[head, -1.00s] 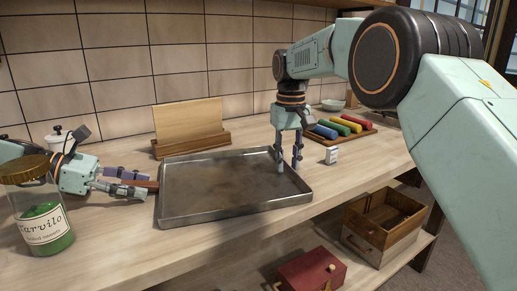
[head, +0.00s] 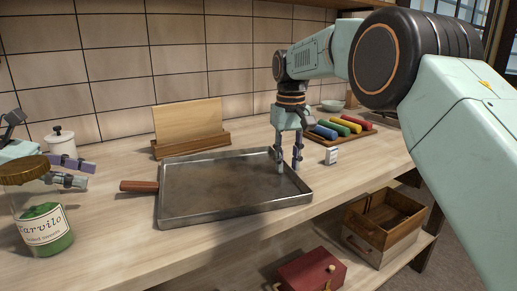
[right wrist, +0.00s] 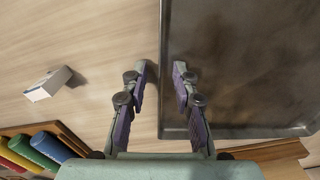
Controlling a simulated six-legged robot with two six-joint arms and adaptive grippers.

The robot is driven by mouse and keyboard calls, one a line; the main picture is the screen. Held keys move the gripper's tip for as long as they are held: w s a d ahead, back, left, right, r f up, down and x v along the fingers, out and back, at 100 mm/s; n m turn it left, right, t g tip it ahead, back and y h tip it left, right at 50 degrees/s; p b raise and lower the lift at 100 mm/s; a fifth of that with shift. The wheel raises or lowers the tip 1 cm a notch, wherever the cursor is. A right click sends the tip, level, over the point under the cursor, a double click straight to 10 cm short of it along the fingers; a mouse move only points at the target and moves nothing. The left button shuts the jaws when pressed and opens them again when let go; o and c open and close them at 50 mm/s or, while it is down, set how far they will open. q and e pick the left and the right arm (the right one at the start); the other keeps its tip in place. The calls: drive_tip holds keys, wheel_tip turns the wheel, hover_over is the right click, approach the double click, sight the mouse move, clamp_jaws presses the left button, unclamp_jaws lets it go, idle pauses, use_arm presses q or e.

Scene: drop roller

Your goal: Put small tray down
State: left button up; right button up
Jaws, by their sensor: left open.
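A grey metal tray (head: 225,188) lies flat on the wooden counter; its edge also shows in the right wrist view (right wrist: 235,70). A brown wooden handle (head: 139,186) sticks out at its left edge; I cannot tell whether it belongs to the tray. My left gripper (head: 86,174) is open and empty, left of the handle and apart from it, partly hidden behind a jar. My right gripper (head: 289,167) points down at the tray's right edge. In the right wrist view its fingers (right wrist: 163,66) are apart, one on each side of the rim, with gaps visible.
A labelled glass jar (head: 42,215) stands at front left, a white canister (head: 62,143) behind it. A wooden stand with a board (head: 190,122) is behind the tray. A rack with coloured rollers (head: 340,127) and a small white box (head: 331,156) stand right of my right gripper.

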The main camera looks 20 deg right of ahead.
drive_tip(key=shift+r, duration=3.75)
